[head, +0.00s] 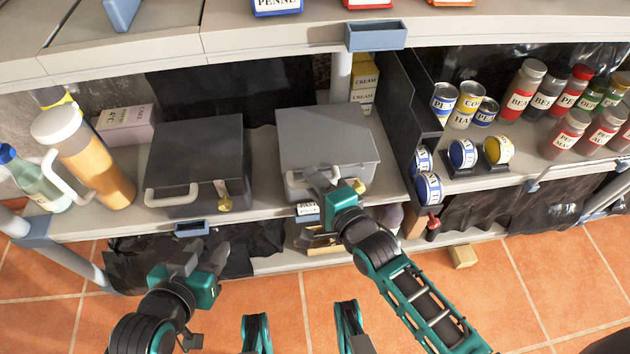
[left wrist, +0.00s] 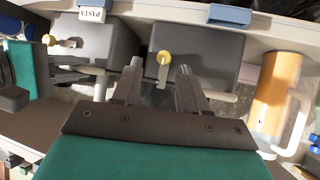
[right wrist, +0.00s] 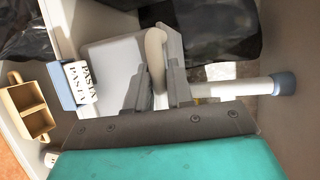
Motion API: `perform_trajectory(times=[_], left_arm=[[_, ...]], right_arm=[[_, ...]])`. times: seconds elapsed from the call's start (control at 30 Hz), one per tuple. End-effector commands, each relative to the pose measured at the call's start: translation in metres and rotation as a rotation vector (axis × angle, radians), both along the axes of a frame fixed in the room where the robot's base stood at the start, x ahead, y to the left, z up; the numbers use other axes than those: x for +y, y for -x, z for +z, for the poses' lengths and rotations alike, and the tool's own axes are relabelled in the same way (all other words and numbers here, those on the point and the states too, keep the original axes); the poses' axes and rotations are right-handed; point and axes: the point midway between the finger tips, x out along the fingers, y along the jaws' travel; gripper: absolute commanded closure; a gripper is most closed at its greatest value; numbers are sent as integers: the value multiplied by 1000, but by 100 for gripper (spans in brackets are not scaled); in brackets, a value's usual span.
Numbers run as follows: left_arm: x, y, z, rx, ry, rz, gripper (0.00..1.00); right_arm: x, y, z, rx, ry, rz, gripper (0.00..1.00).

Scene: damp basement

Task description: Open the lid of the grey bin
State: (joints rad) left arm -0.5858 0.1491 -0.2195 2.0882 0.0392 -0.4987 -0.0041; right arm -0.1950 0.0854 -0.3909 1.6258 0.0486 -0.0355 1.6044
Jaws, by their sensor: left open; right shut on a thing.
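The grey bin (head: 318,128) stands on the middle shelf, right of a dark bin (head: 196,150). Its lid looks down, with a pale handle (head: 298,184) at its front edge and a yellow-tagged latch (head: 359,186) to the right. My right gripper (head: 320,185) is shut on the handle; the right wrist view shows the handle (right wrist: 155,50) between its fingers. The fingers hide part of the handle. My left gripper (head: 207,252) is open and empty, in front of and below the dark bin. In the left wrist view the grey bin (left wrist: 100,42) is at the left.
A juice jug (head: 88,155) and a bottle (head: 28,182) stand left of the dark bin. A dark divider (head: 402,110), cans (head: 467,100) and jars (head: 522,92) are to the right. The upper shelf (head: 260,38) overhangs the bins. The floor in front is mostly clear.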

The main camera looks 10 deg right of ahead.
Motion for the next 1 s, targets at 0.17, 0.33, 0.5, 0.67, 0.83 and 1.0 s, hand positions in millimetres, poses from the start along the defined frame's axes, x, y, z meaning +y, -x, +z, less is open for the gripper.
perform_trajectory(times=[0.17, 0.33, 0.5, 0.67, 0.83, 1.0], left_arm=[[0, 1, 0, 3, -2, -1, 57], [1, 1, 9, -1, -2, 2, 57], [3, 3, 28, 5, -6, 5, 57], [4, 5, 60, 8, -9, 4, 57], [6, 4, 97, 1, -12, 8, 57], [23, 14, 100, 13, -43, 37, 57]], right_arm=[[-1, 1, -2, 10, 3, 0, 100], [-1, 1, 5, 27, 5, 0, 100], [-1, 0, 18, 72, 4, -1, 100], [-1, -1, 35, 137, 3, -2, 100], [-1, -4, 53, 218, 3, -2, 100], [-1, -9, 70, 302, 2, -2, 100]])
